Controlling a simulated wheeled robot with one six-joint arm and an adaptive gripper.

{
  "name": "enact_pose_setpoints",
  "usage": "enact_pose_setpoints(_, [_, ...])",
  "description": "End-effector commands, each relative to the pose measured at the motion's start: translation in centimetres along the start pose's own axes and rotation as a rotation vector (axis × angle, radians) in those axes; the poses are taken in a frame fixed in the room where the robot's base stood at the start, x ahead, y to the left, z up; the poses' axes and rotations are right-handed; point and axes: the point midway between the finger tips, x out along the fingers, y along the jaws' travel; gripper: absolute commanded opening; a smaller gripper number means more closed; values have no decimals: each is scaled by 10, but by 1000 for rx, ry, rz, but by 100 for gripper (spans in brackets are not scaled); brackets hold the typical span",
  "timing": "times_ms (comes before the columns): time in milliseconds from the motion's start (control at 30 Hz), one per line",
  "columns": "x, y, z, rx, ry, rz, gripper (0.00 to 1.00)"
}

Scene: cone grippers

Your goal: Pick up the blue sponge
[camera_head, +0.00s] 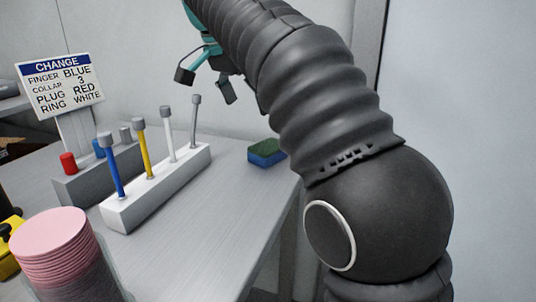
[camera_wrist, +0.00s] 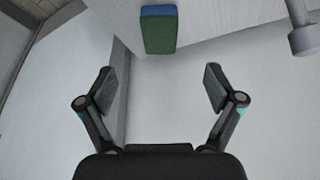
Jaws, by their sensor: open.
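In the wrist view the sponge (camera_wrist: 158,30) is at the top centre, beyond the fingertips. My gripper (camera_head: 205,84) is above the table, up and left of the sponge in the head view, with dark finger pads. In the wrist view my gripper (camera_wrist: 158,88) is open, with nothing between its two fingers. My arm hides part of the table right of the sponge.
A white rack (camera_head: 125,214) holds several upright rods with coloured shafts. Behind it are a grey block (camera_head: 75,187) with coloured plugs and a sign (camera_head: 60,88). A stack of pink discs (camera_head: 58,245) stands front left. Table around the sponge is clear.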

Motion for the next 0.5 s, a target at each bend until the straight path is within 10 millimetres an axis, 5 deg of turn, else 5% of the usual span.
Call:
enact_pose_setpoints(300, [59,2,0,1,-1,3,92])
enact_pose_setpoints(500, [78,1,0,0,0,0,92])
